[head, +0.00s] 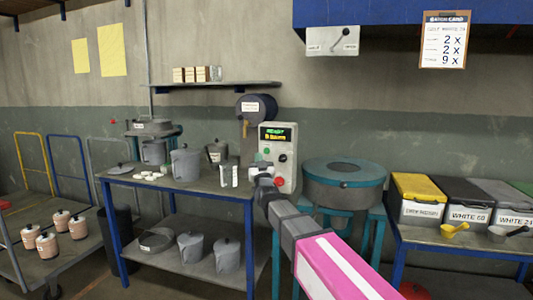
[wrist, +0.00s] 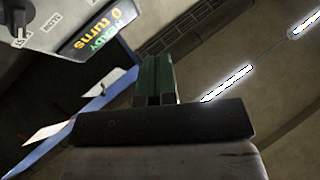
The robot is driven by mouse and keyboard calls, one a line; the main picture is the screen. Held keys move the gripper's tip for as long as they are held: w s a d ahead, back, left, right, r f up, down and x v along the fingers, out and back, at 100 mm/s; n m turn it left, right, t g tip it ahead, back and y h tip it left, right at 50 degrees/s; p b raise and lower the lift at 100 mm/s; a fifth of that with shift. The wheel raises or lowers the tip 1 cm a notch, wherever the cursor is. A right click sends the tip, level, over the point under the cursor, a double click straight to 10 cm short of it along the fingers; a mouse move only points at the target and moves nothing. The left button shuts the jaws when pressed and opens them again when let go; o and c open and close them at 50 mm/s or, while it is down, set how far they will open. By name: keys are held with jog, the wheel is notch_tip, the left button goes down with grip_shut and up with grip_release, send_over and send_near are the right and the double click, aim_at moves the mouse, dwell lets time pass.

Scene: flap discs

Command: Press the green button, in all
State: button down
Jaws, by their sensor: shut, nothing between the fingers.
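A pale control box (head: 285,172) stands upright behind the work table, with a lit display (head: 276,134) reading ready and turns. My gripper (head: 263,166) is in front of the box's lower left part, just below the green button in the picture. I cannot tell if it touches the box. In the wrist view my gripper (wrist: 153,62) has its two dark green fingers together, with nothing between them. The display (wrist: 103,28) shows there at upper left; the green button does not.
The work table (head: 175,187) holds grey jugs and small white pieces. A round grey drum machine (head: 344,185) stands right of the box. Lidded bins (head: 418,200) stand on a table at right. A cart (head: 30,240) with jars is at left.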

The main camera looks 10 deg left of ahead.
aim_at(265, 153)
jog(key=shift+w+d, duration=0.15)
jog(key=shift+w, duration=2)
jog(key=shift+w+d, duration=0.15)
jog(key=shift+w, duration=2)
jog(key=shift+w, duration=0.1)
jog(key=shift+w, duration=0.35)
